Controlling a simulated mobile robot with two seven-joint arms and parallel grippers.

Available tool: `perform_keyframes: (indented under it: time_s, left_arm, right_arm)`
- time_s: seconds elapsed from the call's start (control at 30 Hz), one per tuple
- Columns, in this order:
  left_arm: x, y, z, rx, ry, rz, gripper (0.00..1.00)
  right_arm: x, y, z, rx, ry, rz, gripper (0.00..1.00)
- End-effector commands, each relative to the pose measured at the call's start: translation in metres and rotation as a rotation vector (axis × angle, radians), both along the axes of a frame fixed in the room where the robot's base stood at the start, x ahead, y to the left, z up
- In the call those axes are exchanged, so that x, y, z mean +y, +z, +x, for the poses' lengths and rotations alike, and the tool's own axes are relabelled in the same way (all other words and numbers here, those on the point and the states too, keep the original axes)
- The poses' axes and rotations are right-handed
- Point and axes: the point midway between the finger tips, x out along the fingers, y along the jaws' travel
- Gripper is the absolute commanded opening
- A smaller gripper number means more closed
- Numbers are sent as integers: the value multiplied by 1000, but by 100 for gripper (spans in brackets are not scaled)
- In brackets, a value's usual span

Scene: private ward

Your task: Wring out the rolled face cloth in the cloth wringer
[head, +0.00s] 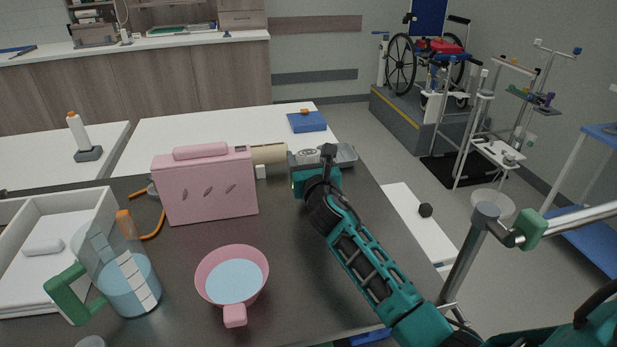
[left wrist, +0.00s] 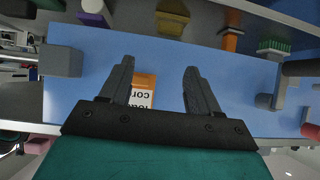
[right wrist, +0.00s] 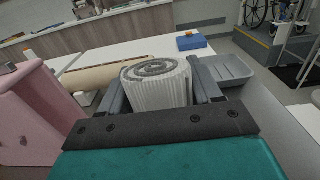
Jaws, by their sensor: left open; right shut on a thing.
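The rolled face cloth (right wrist: 155,85) is a white ribbed roll with a grey spiral end, upright between the fingers of my right gripper (right wrist: 155,92). In the head view its spiral end (head: 307,154) shows at my right gripper (head: 318,170), beyond the dark table's right part. A pink upright body with a top handle and slots (head: 208,188) stands left of it, with a beige cylinder (head: 270,153) behind. I cannot tell for certain which part is the cloth wringer. My left gripper (left wrist: 160,85) is open above a blue surface, outside the head view.
A grey tray (right wrist: 228,70) lies just behind the cloth. A pink pan of blue water (head: 234,270), a pitcher (head: 125,290) and a white tray (head: 18,290) stand on the dark table (head: 300,290). An orange-and-white box (left wrist: 143,90) shows between my left fingers.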

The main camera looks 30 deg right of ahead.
Motion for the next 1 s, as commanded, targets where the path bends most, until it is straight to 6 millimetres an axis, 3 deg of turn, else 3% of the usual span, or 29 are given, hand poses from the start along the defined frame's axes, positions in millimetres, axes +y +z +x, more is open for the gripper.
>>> perform_keyframes:
  time_s: [0.07, 0.7, 1.0]
  left_arm:
    - [0, 9, 0, -1, 0, 0, 62]
    - [0, 8, 3, -6, 0, 0, 62]
    - [0, 8, 3, -6, 0, 0, 62]
  right_arm:
    - [0, 10, 0, -2, 0, -1, 0]
    - [-1, 52, 0, -4, -1, -1, 0]
    - [0, 58, 0, -2, 0, -1, 0]
